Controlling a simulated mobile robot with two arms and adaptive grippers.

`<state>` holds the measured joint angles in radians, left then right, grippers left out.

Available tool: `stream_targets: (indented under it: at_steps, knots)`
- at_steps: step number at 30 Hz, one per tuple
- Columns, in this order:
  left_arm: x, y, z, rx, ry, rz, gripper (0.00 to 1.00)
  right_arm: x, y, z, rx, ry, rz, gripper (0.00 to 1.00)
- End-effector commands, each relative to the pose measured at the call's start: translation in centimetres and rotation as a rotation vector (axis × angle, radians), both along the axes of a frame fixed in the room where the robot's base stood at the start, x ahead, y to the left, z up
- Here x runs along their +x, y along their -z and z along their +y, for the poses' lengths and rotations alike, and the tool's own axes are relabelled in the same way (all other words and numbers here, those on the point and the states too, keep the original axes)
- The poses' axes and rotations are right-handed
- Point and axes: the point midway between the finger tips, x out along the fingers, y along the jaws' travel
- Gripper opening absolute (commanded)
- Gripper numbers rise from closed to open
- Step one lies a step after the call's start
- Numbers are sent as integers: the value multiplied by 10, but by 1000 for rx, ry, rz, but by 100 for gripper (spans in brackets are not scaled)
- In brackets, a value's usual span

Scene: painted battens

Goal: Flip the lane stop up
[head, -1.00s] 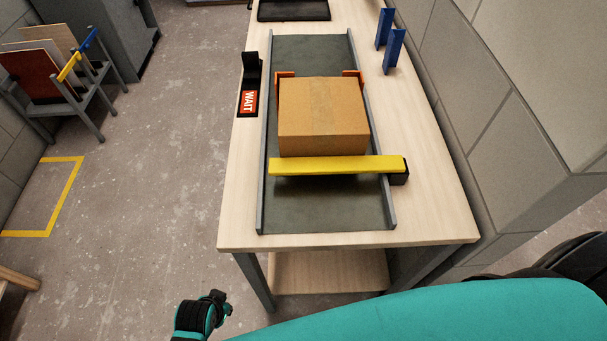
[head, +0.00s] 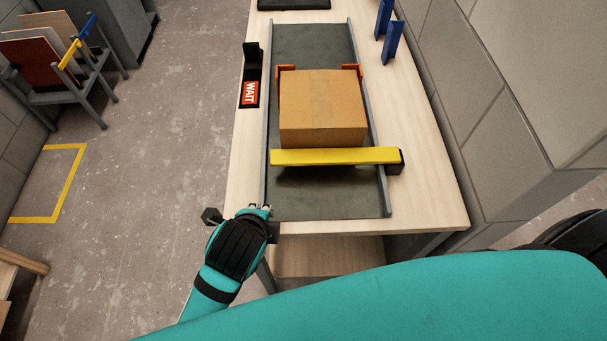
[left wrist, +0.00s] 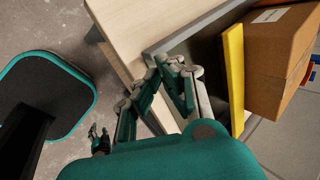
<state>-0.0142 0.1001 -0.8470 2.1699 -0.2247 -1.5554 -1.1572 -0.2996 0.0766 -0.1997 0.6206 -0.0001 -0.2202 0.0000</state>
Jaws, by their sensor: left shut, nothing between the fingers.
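The lane stop is a yellow bar (head: 335,156) lying flat across the lane (head: 330,200), with a dark block (head: 400,161) at its right end. A cardboard box (head: 322,105) sits just behind the bar. My left gripper (head: 266,210) is at the near left corner of the lane, by its left rail, shut and empty, apart from the bar. In the left wrist view the gripper (left wrist: 172,66) shows near the table edge, with the yellow bar (left wrist: 233,80) and the box (left wrist: 285,55) to its right. My right gripper is not in view.
A black holder with a red WAIT sign (head: 250,94) stands left of the lane. Orange brackets (head: 285,71) flank the box's far end. Blue uprights (head: 391,42) stand at the back right near the wall.

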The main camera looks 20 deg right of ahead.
Motion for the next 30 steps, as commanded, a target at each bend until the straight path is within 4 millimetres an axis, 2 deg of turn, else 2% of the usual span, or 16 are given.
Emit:
stream_targets:
  at_steps: [1, 6, 9, 12, 17, 26, 30]
  knots:
    - [5, -5, -15, 70, 117, -58, 0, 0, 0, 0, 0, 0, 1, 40]
    - [13, -17, -62, 416, 578, -289, 0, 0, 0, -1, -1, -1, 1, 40]
    - [16, -20, -83, 651, 824, -424, 0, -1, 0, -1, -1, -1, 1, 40]
    - [17, -20, -93, 816, 978, -505, 0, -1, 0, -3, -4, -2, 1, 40]
    - [17, -19, -98, 913, 1064, -549, 0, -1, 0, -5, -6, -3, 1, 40]
    - [18, -18, -98, 911, 1064, -547, 0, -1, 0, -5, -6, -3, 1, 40]
    - [26, -12, -100, 912, 1062, -545, 0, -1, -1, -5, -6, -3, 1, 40]
